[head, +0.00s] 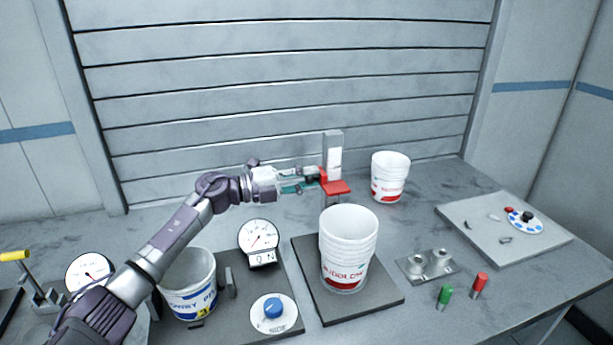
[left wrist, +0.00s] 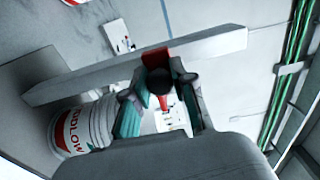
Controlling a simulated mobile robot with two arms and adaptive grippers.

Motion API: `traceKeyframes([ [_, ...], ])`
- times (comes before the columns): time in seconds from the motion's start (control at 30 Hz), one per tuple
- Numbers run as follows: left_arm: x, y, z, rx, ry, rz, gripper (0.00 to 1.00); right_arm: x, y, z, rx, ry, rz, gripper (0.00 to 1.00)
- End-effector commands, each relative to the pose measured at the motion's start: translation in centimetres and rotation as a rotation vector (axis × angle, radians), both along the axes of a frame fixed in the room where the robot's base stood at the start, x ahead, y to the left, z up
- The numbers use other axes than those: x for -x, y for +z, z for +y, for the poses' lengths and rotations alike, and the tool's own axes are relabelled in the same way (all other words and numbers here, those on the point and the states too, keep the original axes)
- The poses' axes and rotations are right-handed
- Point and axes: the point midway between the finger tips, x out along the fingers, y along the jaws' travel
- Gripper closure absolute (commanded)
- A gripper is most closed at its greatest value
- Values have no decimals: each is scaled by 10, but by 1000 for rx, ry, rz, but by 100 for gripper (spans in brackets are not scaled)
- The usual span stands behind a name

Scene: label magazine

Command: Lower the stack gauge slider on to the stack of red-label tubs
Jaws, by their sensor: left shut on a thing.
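The stack of red-label tubs (head: 347,253) stands nested on a dark base plate (head: 384,300), and also shows in the left wrist view (left wrist: 82,128). The stack gauge's grey post (head: 333,142) rises behind it and crosses the left wrist view as a long bar (left wrist: 90,80). The red slider (head: 338,188) is on the post, with its flat plate a little above the top tub's rim in the head view. My left gripper (head: 319,178) is shut on the slider's knob (left wrist: 159,84), from the left side. My right gripper is not in view.
A single red-label tub (head: 390,177) stands behind right. A blue-label tub (head: 188,283), dial gauge (head: 259,236) and blue knob (head: 273,308) are at left. A metal plate (head: 428,264), green (head: 444,296) and red (head: 480,284) pegs and a grey board (head: 520,247) are at right.

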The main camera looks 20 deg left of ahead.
Motion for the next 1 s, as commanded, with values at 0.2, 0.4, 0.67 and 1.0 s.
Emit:
traceKeyframes([
  [0.2, 0, 1, -2, 2, -2, -1, 56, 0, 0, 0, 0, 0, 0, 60],
  [0.4, 0, 1, -2, 2, -3, -1, 49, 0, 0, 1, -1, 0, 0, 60],
  [0.67, 3, 1, 4, 1, -1, -1, 49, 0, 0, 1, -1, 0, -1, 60],
  [1.0, 39, -1, 58, -3, 1, 1, 49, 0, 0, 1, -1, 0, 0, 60],
])
